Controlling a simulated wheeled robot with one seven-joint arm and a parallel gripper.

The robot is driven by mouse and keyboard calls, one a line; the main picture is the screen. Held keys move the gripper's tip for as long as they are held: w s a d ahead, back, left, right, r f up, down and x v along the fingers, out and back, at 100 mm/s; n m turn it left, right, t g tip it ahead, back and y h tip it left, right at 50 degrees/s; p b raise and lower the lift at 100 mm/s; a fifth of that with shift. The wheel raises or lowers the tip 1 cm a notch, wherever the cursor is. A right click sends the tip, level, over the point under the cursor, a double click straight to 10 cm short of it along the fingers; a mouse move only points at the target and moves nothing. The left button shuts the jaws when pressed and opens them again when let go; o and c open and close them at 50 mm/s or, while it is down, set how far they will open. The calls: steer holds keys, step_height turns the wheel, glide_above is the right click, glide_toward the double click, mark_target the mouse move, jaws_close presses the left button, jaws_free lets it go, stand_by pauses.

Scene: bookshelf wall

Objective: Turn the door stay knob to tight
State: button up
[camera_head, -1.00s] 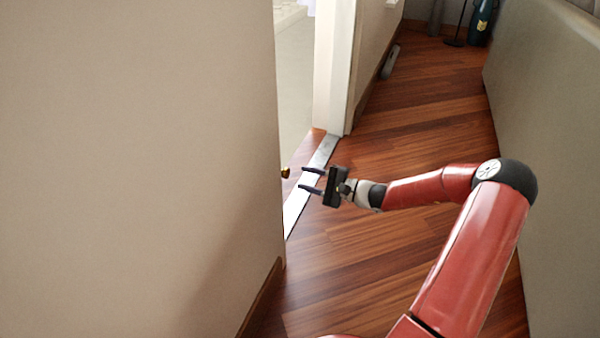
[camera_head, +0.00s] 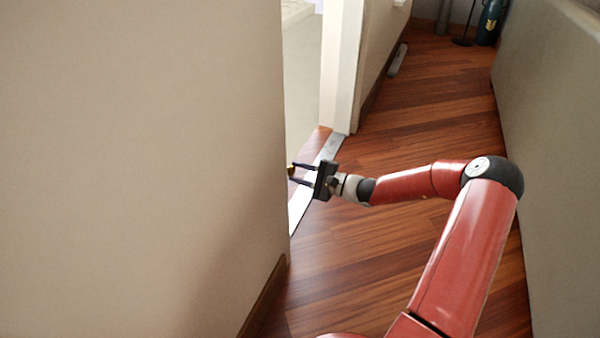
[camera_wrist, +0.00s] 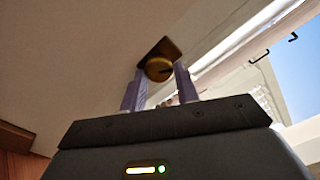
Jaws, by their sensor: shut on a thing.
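The door stay knob (camera_wrist: 159,69) is a round brass knob with a dark mark on its face, on a brown plate (camera_wrist: 165,48) fixed to a pale surface. In the head view the knob (camera_head: 291,171) is a small brass bit at the wall's edge by the doorway. My gripper (camera_head: 293,173) reaches it from the right. In the wrist view my gripper (camera_wrist: 160,78) has its two purple-grey fingers on either side of the knob, shut on it. The far side of the knob is hidden.
The large beige wall (camera_head: 140,150) fills the left. A white door frame (camera_head: 342,70) and a metal threshold strip (camera_head: 303,198) mark the doorway. A beige panel (camera_head: 560,150) stands to the right of my arm.

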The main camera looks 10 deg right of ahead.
steer(key=shift+m, duration=0.6)
steer(key=o, duration=0.7)
steer(key=shift+c, duration=0.2)
steer(key=v, duration=0.8)
steer(key=shift+a, duration=0.1)
